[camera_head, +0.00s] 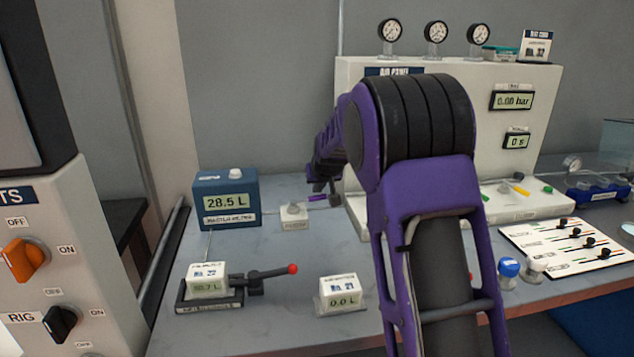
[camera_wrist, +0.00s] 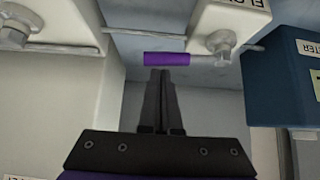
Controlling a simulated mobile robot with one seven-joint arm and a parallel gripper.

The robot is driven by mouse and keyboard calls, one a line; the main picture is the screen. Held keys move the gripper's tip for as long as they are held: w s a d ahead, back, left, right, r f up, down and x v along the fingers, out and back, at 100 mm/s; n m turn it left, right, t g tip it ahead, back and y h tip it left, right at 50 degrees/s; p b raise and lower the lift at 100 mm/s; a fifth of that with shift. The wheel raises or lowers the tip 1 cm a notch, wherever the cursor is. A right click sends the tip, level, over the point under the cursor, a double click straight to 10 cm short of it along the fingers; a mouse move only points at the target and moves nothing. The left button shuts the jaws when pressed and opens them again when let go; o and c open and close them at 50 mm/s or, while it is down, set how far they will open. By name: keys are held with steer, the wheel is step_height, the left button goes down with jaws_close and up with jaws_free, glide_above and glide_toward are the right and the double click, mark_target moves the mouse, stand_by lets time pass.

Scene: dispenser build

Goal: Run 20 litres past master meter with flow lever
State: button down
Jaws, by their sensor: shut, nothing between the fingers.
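The master meter (camera_head: 226,201) is a blue box at the back left of the bench. Its display reads 28.5 L. The flow lever (camera_head: 317,198) has a purple grip and sits on a small white valve block (camera_head: 293,218) right of the meter. In the wrist view the lever (camera_wrist: 166,59) lies sideways, its grip pointing left from the metal pivot (camera_wrist: 218,46). My gripper (camera_wrist: 160,72) is shut and empty, its tips just below the purple grip; I cannot tell whether they touch. In the head view my arm partly hides my gripper (camera_head: 323,187).
A small meter, No. 22 (camera_head: 207,284), stands at front left beside a red-tipped lever (camera_head: 272,271). Meter No. 21 (camera_head: 342,297) reads 0.0 L. A white panel (camera_head: 360,100) with gauges stands behind. A slider board (camera_head: 560,245) lies at right.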

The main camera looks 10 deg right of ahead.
steer(key=shift+s+f, duration=0.1)
steer(key=shift+s, duration=0.35)
